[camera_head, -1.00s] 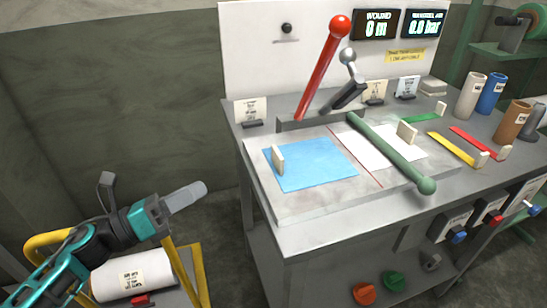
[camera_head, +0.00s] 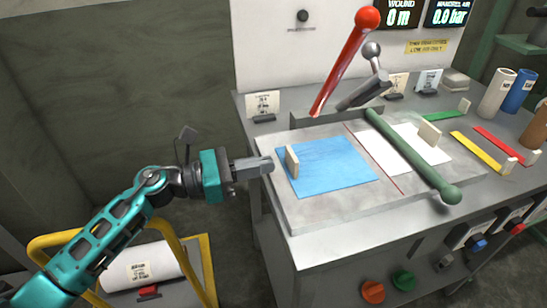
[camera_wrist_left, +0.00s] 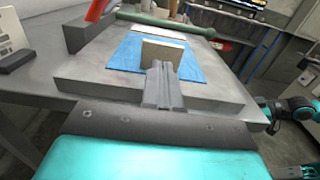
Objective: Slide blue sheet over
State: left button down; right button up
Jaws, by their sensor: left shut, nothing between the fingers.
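The blue sheet (camera_head: 335,168) lies flat on the pale raised slab (camera_head: 300,212), left of a thin red line. A cream upright tab (camera_head: 292,161) stands on the sheet's left part. In the left wrist view the blue sheet (camera_wrist_left: 126,56) lies beyond my fingers, with the tab (camera_wrist_left: 161,54) straight ahead of them. My left gripper (camera_head: 268,165) is shut and empty, at the slab's left edge just left of the tab; a small gap seems to remain. A white sheet (camera_head: 385,150) with its own tab (camera_head: 429,133) lies right of the line. My right gripper is not in view.
A green bar (camera_head: 410,160) with a ball end crosses the white sheet. A red-knobbed lever (camera_head: 345,60) and a grey lever (camera_head: 368,85) stand behind the slab. Coloured strips and tubes are at the right. A white roll (camera_head: 140,267) lies lower left.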

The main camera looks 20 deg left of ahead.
aim_at(289, 160)
pick_arm(q)
jog(key=shift+w+d+r, duration=0.1)
jog(key=shift+w+d, duration=0.3)
jog(key=shift+d, duration=0.2)
jog(key=shift+w+d, duration=0.4)
jog(key=shift+d, duration=0.2)
jog(key=x, duration=0.2)
jog(key=shift+w+d, duration=0.2)
